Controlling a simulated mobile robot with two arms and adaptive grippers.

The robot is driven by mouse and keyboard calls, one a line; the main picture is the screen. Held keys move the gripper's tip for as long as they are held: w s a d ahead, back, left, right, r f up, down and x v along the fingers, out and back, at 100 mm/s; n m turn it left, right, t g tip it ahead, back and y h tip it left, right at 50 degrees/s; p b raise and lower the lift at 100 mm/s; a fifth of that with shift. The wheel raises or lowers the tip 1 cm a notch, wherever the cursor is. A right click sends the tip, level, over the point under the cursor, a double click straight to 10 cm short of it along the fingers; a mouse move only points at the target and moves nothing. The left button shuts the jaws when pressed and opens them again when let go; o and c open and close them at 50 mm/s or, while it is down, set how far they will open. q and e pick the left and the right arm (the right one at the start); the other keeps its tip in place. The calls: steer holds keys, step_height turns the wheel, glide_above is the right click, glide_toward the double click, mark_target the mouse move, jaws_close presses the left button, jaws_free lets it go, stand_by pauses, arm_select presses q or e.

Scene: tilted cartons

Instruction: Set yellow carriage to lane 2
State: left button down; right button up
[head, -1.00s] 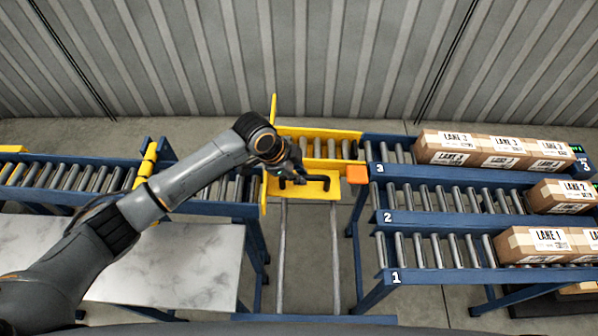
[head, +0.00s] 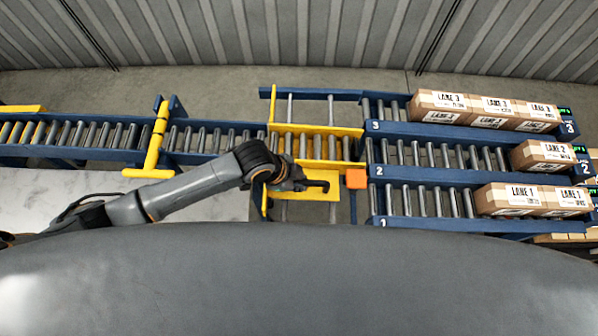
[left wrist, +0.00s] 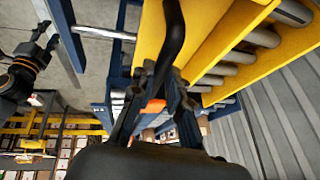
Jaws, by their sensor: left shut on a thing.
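The yellow carriage (head: 318,131) stands between the feed conveyor and the lanes in the head view. Its roller bed lines up roughly with lane 2 (head: 430,171), between the rails marked 3 and 2; I cannot tell if it is exact. My left gripper (head: 300,184) is shut on the carriage's black handle (head: 319,186) at its near side. In the left wrist view the handle (left wrist: 172,32) runs up from between the fingers (left wrist: 150,95), beside the yellow plate. A dark arm part with what looks like my right gripper (left wrist: 42,35) shows at the left edge there.
Lane 3 (head: 390,126) lies behind and lane 1 (head: 430,220) in front. Labelled cartons sit at the right ends: lane 3 (head: 470,106), lane 2 (head: 543,154), lane 1 (head: 530,198). An orange block (head: 356,179) stands right of the carriage. A yellow gate (head: 155,140) crosses the feed conveyor.

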arm_select(q)
steer(key=c, duration=1.3)
jaws_free()
steer(key=v, duration=1.2)
